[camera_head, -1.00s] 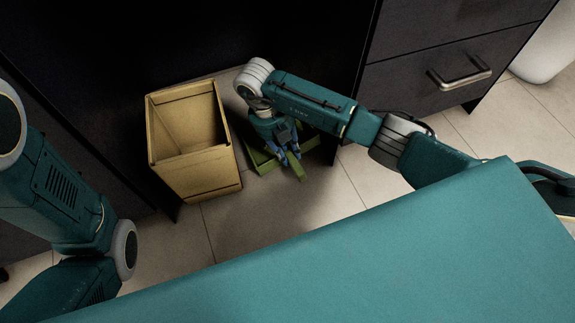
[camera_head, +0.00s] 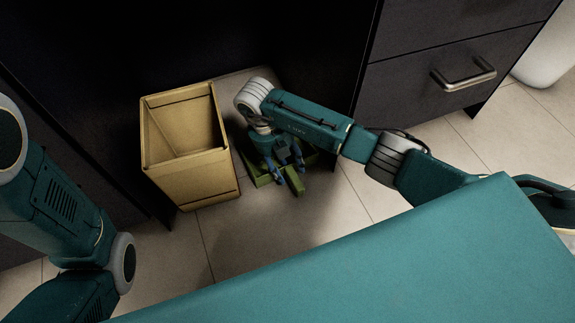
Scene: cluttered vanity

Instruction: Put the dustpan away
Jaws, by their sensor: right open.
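The dustpan (camera_head: 263,179) is green and lies on the floor under the vanity, just right of the yellow box. Its short handle (camera_head: 298,187) points toward the front. My right gripper (camera_head: 290,184) is open, with its blue fingers pointing down around or just above the handle. I cannot tell if the fingers touch it. The gripper and forearm hide much of the dustpan. Only my left arm's links (camera_head: 60,210) show at the left; the left gripper is out of view.
An open-topped yellow box (camera_head: 195,185) stands on the tiled floor left of the dustpan. Dark cabinet drawers (camera_head: 440,75) with a metal handle stand at the right. A white rounded thing (camera_head: 548,55) is at the far right. Free floor (camera_head: 250,235) lies in front of the box.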

